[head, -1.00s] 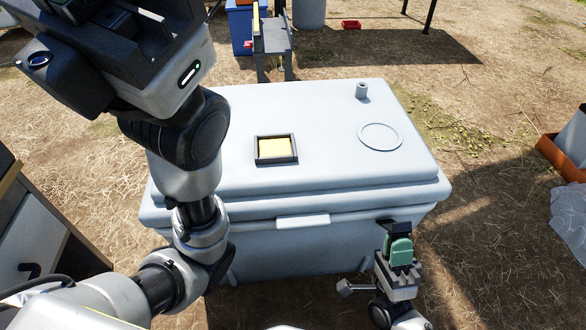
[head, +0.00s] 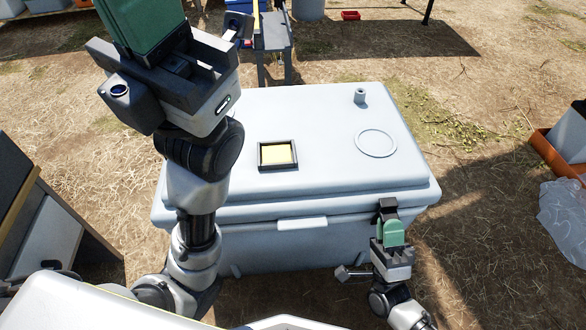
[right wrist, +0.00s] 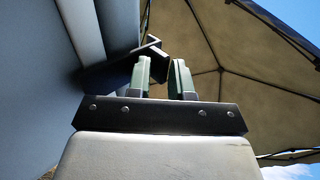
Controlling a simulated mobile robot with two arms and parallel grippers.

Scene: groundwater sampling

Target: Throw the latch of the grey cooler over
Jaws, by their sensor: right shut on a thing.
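The grey cooler (head: 320,185) stands in front of me with its lid down. Its dark latch (head: 388,207) is at the front right, reaching up to the lid edge. My right gripper (head: 393,232) is at the latch, with its green fingers shut on it. In the right wrist view the latch (right wrist: 112,74) is a black bent piece beside the cooler wall, partly behind the fingers (right wrist: 163,72). My left gripper (head: 140,25) is raised at the upper left, cut by the top edge; its finger gap is hidden.
The lid carries a yellow pad in a dark frame (head: 277,154), a ring mark (head: 376,143) and a small grey post (head: 360,95). An orange tray (head: 558,157) lies at the right.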

